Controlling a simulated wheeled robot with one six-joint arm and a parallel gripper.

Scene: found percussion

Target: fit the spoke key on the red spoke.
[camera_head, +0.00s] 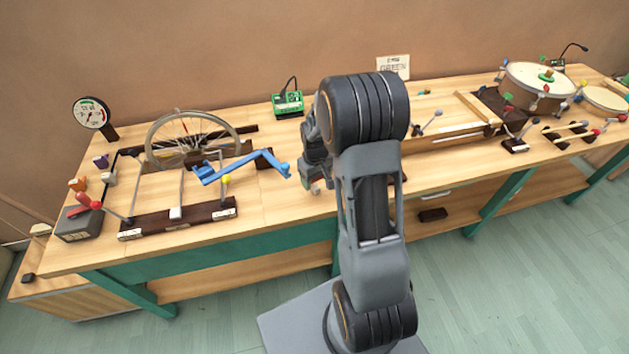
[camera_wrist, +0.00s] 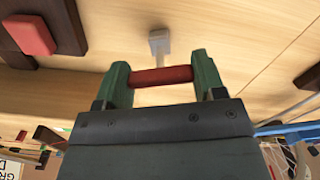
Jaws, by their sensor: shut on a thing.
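In the wrist view, my gripper (camera_wrist: 162,80) has green fingers shut on the red cross handle of a key-like tool, likely the spoke key (camera_wrist: 161,76). Its pale shank ends in a squarish light head (camera_wrist: 159,41), pointing away from the fingers. In the head view my gripper (camera_head: 316,184) is low over the bench, right of the blue crank; my arm partly hides it and I cannot make out the key there. The spoked wheel (camera_head: 152,141) stands at the back left of the bench, apart from my gripper.
A blue crank (camera_head: 238,165) reaches between wheel and gripper. A dark base with pegs (camera_head: 190,215) lies at the front left, near a grey box (camera_head: 80,224). A green device (camera_head: 288,103) stands behind. Drums (camera_head: 538,85) and other pieces fill the right end.

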